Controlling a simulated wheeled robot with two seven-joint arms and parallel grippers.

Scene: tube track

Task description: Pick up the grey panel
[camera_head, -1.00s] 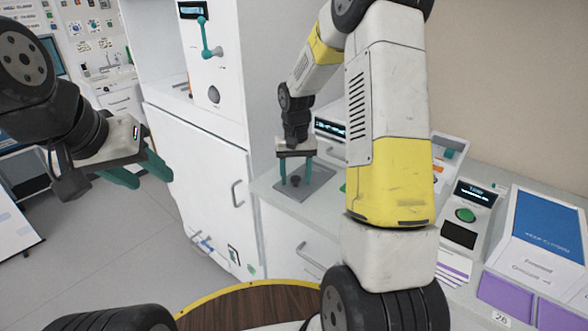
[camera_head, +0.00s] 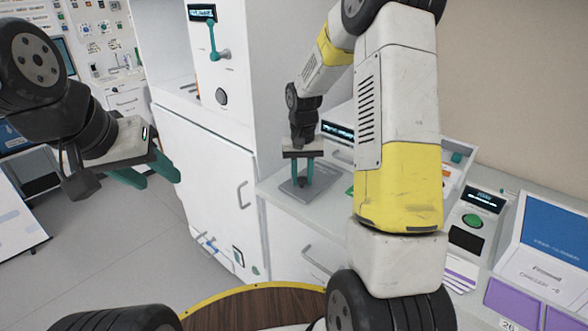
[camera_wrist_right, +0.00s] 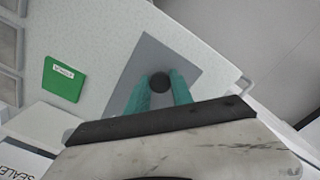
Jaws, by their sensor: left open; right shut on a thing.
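The grey panel (camera_head: 296,197) is a flat grey plate with a round dark knob, at the near left end of the counter. It also shows in the right wrist view (camera_wrist_right: 151,56), with the black knob (camera_wrist_right: 160,82) near its middle. My right gripper (camera_head: 303,183) points down over the panel, its teal fingers shut on the knob. The fingers and wrist hide part of the panel. I cannot tell whether the panel touches the counter or is slightly raised. My left gripper (camera_head: 158,178) is open and empty, in the air left of the white cabinet.
The white cabinet (camera_head: 205,180) stands left of the counter (camera_head: 342,205). A green labelled block (camera_wrist_right: 64,80) lies beside the panel. A device with a green button (camera_head: 472,221) and a blue-and-white box (camera_head: 550,240) stand at the right. Clear floor (camera_head: 110,240) lies at the left.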

